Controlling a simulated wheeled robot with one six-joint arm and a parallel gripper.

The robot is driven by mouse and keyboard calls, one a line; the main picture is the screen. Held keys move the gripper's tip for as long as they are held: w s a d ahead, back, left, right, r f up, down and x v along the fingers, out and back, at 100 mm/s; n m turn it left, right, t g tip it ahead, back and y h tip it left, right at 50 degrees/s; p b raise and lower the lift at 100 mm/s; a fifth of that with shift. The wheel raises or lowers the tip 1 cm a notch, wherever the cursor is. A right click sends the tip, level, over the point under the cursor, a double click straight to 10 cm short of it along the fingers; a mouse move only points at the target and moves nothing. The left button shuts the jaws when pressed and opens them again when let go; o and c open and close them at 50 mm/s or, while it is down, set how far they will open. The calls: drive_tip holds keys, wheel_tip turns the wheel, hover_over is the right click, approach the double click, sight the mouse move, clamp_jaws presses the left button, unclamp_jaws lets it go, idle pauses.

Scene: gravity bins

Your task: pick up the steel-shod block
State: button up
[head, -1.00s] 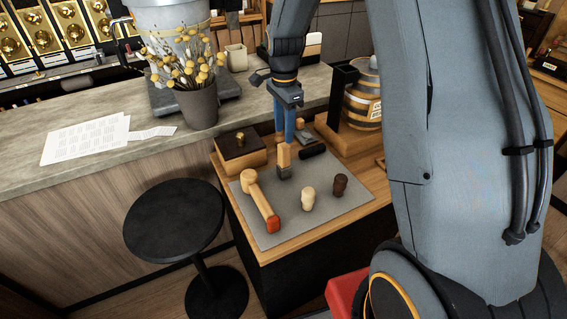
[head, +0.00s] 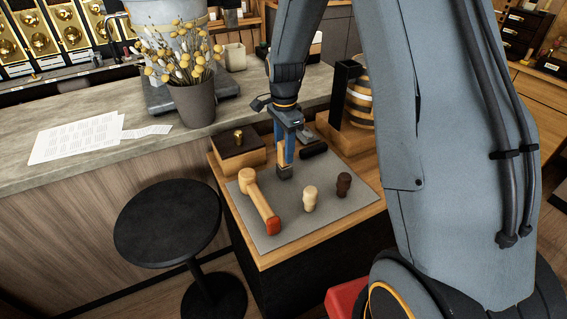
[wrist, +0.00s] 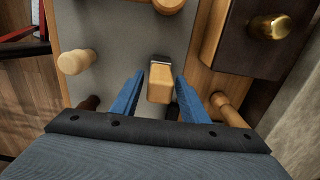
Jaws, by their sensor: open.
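The steel-shod block is a small upright wooden block with a dark grey metal foot (head: 284,172). It stands near the back edge of the grey mat (head: 265,236). In the wrist view the block (wrist: 160,84) lies between the two blue fingers, with a gap on each side. My gripper (head: 285,152) is open and points down over the block, its fingers around the upper part. In the wrist view my gripper (wrist: 158,88) shows both blue fingers apart. The fingers hide part of the block in the head view.
A wooden mallet (head: 259,202) lies left of the block. A pale peg (head: 310,198) and a dark peg (head: 343,184) stand to the right. A dark-lidded box (head: 238,151) and a black roller-like piece (head: 314,149) are behind. A black stool (head: 168,221) stands at left.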

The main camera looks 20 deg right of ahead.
drive_tip(key=shift+c, duration=0.2)
clamp_jaws()
drive_tip(key=shift+r, duration=0.15)
drive_tip(key=shift+r+p, duration=0.35)
drive_tip(key=shift+r+p, duration=0.45)
drive_tip(key=shift+r, duration=0.15)
drive_tip(key=shift+r+p, duration=1.65)
drive_tip(key=shift+r, duration=0.75)
